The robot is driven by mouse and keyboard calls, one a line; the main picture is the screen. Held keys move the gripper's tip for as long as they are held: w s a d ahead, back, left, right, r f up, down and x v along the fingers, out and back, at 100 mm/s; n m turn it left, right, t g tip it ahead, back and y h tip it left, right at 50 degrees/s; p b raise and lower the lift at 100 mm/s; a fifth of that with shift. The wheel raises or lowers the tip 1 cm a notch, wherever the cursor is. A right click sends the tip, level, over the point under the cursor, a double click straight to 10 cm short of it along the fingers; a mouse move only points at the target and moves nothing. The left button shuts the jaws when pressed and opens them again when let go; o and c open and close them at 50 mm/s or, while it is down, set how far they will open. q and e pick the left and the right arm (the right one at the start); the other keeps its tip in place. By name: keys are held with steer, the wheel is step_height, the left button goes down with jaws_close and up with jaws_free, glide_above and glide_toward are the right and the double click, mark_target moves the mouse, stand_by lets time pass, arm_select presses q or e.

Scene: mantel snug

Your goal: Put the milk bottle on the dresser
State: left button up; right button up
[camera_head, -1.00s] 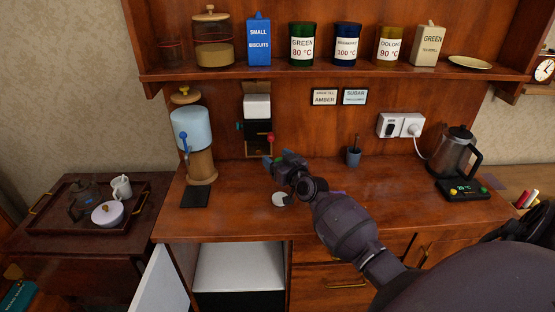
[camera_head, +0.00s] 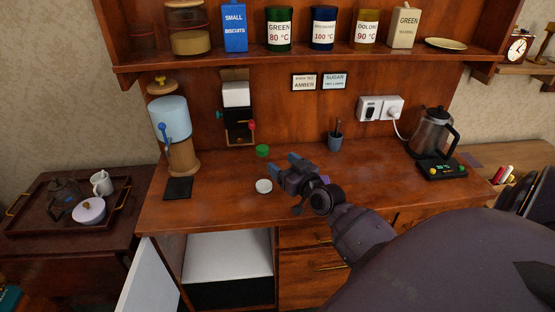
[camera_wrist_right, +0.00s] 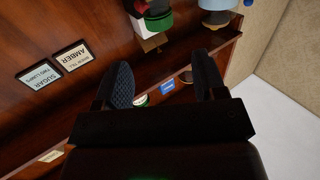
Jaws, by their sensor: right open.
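I cannot make out a milk bottle in either view. The dresser (camera_head: 220,215) is reddish-brown wood and fills the middle of the head view. A small flat white round thing (camera_head: 264,186) lies on its top, left of my right gripper (camera_head: 287,166). A green round thing (camera_head: 262,151) stands farther back. My right gripper is open above the dresser top, pointing towards the back wall. In the right wrist view its two fingers (camera_wrist_right: 162,75) are spread, with nothing held between them. My left gripper is not in view.
An open white-lined compartment (camera_head: 230,252) with its white door (camera_head: 150,278) swung out is at lower left. A blue-tanked dispenser (camera_head: 171,118) stands left, a grey cup (camera_head: 335,142) at the back, a kettle (camera_head: 432,131) right. The dresser's front middle is clear.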

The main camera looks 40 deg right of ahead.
steer(key=s+a+f+g, duration=0.3)
steer(key=s+a+f, duration=0.4)
steer(key=s+f, duration=0.2)
steer(key=s+a+f+n+g, duration=0.1)
steer(key=s+a+f+g, duration=0.2)
steer(key=s+a+f, duration=0.5)
steer(key=s+f, duration=0.1)
steer(key=s, duration=0.2)
steer(key=shift+s+a+y, duration=0.25)
steer(key=shift+a+y, duration=0.05)
steer(key=shift+y, duration=0.1)
